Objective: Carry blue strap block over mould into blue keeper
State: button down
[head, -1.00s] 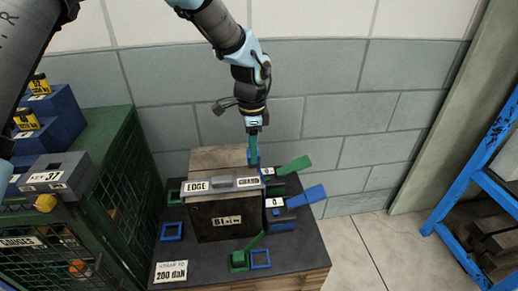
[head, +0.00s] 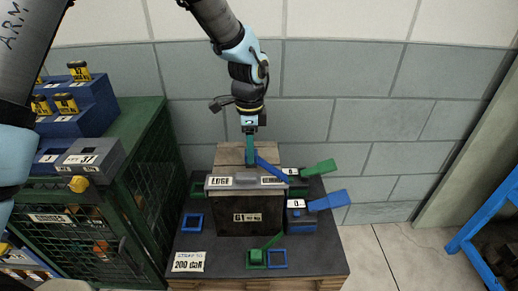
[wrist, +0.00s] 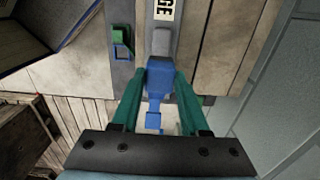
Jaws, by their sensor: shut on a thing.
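The blue strap block (wrist: 160,78) is between the green fingers of my gripper (wrist: 160,88) in the wrist view. In the head view my gripper (head: 250,158) is above the mould's wooden top, and a blue strap (head: 270,169) slopes from it down to the right. The mould (head: 250,215) is a dark box with a grey bar along its top front edge. A blue keeper (head: 193,222), a square frame, lies on the dark table left of the mould. A second blue frame (head: 277,258) lies in front. The block itself is mostly hidden in the head view.
A blue ratchet (head: 300,215) and a green ratchet (head: 297,182), with raised handles, stand right of the mould. A green frame (head: 196,187) is at the left rear; a green block (head: 256,257) sits front centre. A green mesh cabinet (head: 135,190) stands left.

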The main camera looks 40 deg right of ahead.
jog(key=shift+w+a, duration=7.4)
jog(key=shift+a, duration=0.55)
notch_tip(320, 180, down, 24)
jog(key=b, duration=1.4)
jog(key=shift+f, duration=0.2)
jog(key=shift+s, duration=0.1)
